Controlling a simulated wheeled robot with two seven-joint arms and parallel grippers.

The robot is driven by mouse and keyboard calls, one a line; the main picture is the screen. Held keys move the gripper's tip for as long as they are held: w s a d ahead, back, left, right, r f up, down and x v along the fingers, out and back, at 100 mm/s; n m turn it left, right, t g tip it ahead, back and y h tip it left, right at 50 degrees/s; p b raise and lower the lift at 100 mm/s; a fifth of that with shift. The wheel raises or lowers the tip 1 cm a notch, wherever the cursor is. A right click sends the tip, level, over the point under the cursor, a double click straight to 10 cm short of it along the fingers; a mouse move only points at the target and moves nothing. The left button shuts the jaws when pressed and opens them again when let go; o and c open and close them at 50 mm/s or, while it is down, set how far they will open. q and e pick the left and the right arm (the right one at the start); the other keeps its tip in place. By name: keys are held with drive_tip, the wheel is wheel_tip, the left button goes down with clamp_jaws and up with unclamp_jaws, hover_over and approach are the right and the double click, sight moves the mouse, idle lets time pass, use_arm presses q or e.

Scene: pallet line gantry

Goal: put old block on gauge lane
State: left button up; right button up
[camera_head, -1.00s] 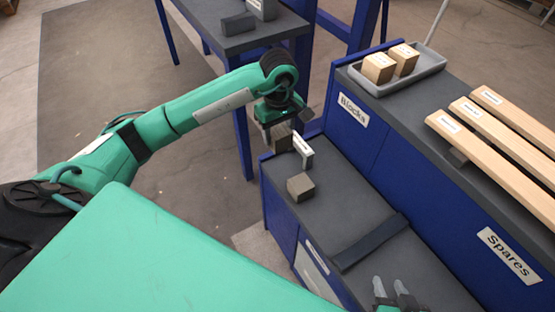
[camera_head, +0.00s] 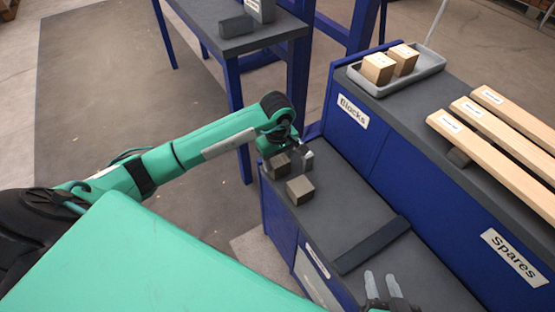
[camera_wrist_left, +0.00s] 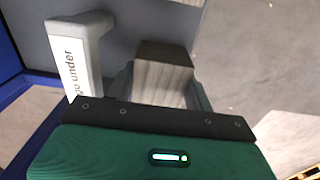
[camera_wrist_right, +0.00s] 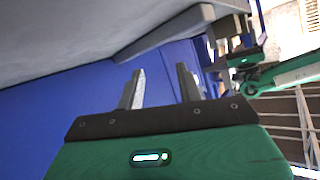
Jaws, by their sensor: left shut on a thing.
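My left gripper (camera_head: 281,152) is shut on a grey-brown old block (camera_head: 277,166), low at the far left end of the grey lower bench top (camera_head: 345,212). The left wrist view shows the block (camera_wrist_left: 163,75) between the fingers, beside a pale gauge piece marked "go under" (camera_wrist_left: 75,62). The gauge (camera_head: 307,159) is partly hidden by my gripper in the head view. I cannot tell whether the held block touches the bench. My right gripper (camera_head: 384,283) is open and empty above the bench's near end.
A dark raised strip (camera_head: 372,244) crosses the bench. On the higher counter, a grey tray (camera_head: 428,67) holds two lighter blocks (camera_head: 378,68), and several planks (camera_head: 495,142) lie right of it. A separate table (camera_head: 265,38) stands behind. Bench room is clear between second block and strip.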

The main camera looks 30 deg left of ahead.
use_arm(q)
drive_tip(key=shift+f, duration=0.15)
use_arm(e)
drive_tip(key=shift+a, duration=0.15)
use_arm(q)
drive_tip(key=o, duration=1)
use_arm(e)
drive_tip(key=shift+r, duration=0.1)
